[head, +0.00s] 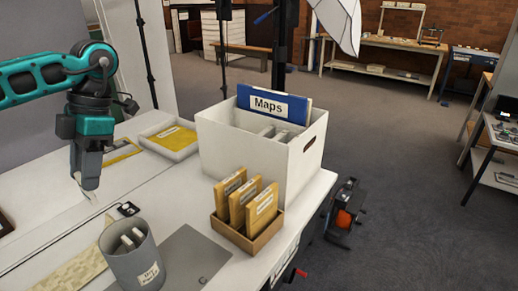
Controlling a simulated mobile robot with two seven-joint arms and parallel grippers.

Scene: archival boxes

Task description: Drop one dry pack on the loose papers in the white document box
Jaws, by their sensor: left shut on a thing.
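The white document box (228,150) stands open on the table. A blue folder labelled "Maps" (272,104) stands at its back, and pale items (274,131) show inside; I cannot tell papers from packs there. A grey labelled cup (142,268) at the front holds white dry packs (128,242) with their ends sticking out. My left gripper (90,187) points down, left of the box and above the table behind the cup. It is shut on a small whitish thing, likely a dry pack (92,197), mostly hidden by the fingers. My right gripper is out of view.
A wooden tray with upright tan envelopes (247,205) stands in front of the box. A white tray with a yellow folder (173,137) lies left of it. A grey mat (185,262) lies beside the cup, with a small black object (128,209) behind the cup.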

